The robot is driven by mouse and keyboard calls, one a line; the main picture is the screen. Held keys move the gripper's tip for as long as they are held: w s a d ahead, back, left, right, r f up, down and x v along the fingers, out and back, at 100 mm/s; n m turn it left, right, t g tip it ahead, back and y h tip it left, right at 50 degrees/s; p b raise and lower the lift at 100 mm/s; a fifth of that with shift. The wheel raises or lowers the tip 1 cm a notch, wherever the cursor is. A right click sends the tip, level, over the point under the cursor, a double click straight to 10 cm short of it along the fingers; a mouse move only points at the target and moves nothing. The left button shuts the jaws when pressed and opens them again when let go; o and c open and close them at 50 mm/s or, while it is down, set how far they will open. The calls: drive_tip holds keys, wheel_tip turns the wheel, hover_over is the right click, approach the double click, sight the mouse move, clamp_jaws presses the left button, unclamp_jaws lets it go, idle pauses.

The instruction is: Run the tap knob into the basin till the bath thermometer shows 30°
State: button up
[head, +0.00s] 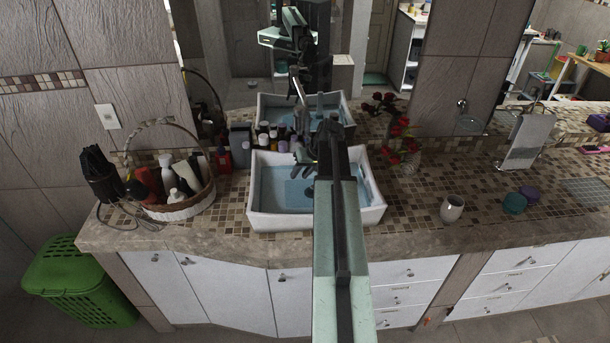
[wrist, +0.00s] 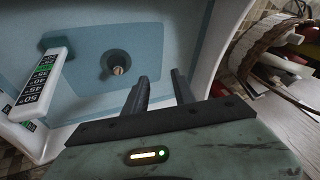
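The white basin (head: 258,218) stands on the counter with blue water in it. My arm crosses in front of it and hides its middle. In the wrist view, my gripper (wrist: 159,76) has its two dark fingers apart with nothing between them, over the basin (wrist: 205,85). The bath thermometer (wrist: 42,85) is a white strip at the left with a scale; 50, 45, 40 and 35 are legible and a green band shows, but I cannot tell the reading. A dark round fitting (wrist: 118,68) with a copper-coloured centre lies beyond the fingers; I cannot tell whether it is the tap knob.
A wicker basket (head: 180,207) of bottles stands left of the basin, with small bottles (head: 268,140) behind it. Red flowers (head: 397,130) and a cup (head: 452,208) are on the right. A mirror behind reflects the basin and my arm. The counter front is mostly clear.

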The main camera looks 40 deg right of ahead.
drive_tip(key=shift+s+d+f+n+g+h+p, duration=0.15)
drive_tip(key=shift+d+f+g+h, duration=0.1)
drive_tip(key=shift+g+h, duration=0.3)
drive_tip(key=shift+s+d+f+n+g+h+p, duration=0.1)
drive_tip(key=shift+s+f+n+g+h, duration=0.15)
drive_tip(key=shift+g, duration=0.4)
drive_tip(key=shift+s+d+f+n+g+h+p, duration=0.1)
drive_tip(key=shift+d+f+g+h, duration=0.1)
drive_tip(key=shift+g+h, duration=0.35)
drive_tip(key=shift+a, duration=0.1)
